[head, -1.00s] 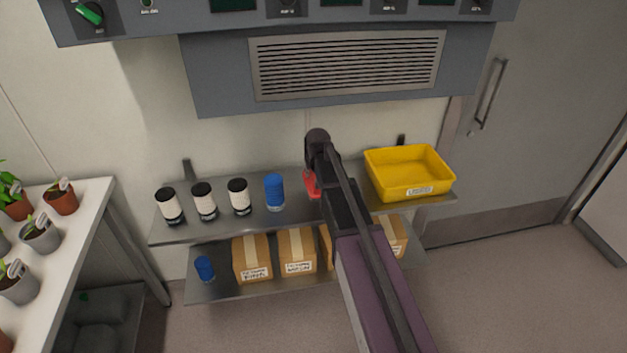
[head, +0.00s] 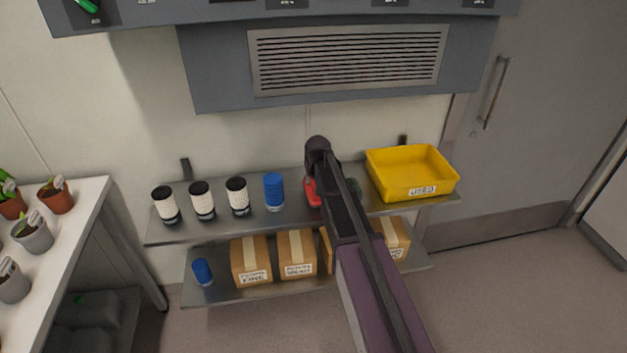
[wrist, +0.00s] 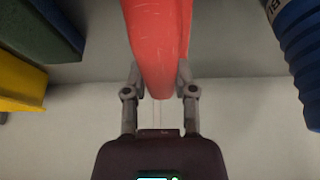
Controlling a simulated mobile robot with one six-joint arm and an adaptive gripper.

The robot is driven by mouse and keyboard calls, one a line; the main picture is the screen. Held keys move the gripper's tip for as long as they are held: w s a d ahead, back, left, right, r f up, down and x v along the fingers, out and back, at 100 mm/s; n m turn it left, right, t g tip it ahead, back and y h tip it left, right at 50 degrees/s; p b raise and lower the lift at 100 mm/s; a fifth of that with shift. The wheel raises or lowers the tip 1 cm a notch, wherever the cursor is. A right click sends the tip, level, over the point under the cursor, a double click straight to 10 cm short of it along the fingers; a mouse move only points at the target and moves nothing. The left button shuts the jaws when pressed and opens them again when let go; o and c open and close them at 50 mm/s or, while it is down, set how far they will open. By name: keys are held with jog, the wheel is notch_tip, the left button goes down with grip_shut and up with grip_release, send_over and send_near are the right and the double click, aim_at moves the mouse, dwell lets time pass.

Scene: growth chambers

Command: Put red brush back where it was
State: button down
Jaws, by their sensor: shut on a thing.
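The red brush (wrist: 158,45) fills the top middle of the wrist view, with its rounded end between the two fingers of my gripper (wrist: 160,88). The fingers are shut on it, one on each side. In the head view a small part of the red brush (head: 312,192) shows at the upper shelf (head: 240,224), between the blue container and the yellow tray. My arm hides the rest of it and most of the gripper there. I cannot tell whether the brush touches the shelf.
A blue container (head: 274,192) stands left of the brush, then several black-and-white containers (head: 203,201). A green item (wrist: 38,28) and a yellow tray (head: 410,175) labelled "USED" are on the other side. Cardboard boxes (head: 251,262) and a blue cup (head: 202,272) are on the lower shelf.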

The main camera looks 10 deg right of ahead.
jog(key=shift+c, duration=2.1)
grip_release()
jog(key=shift+r, duration=0.15)
jog(key=p+v, duration=1.1)
jog(key=v, duration=0.1)
jog(key=s+f+g, duration=0.1)
jog(key=s+g, duration=0.3)
jog(key=s, duration=2)
jog(key=shift+f+g, duration=0.2)
jog(key=shift+g, duration=0.1)
jog(key=shift+d, duration=0.1)
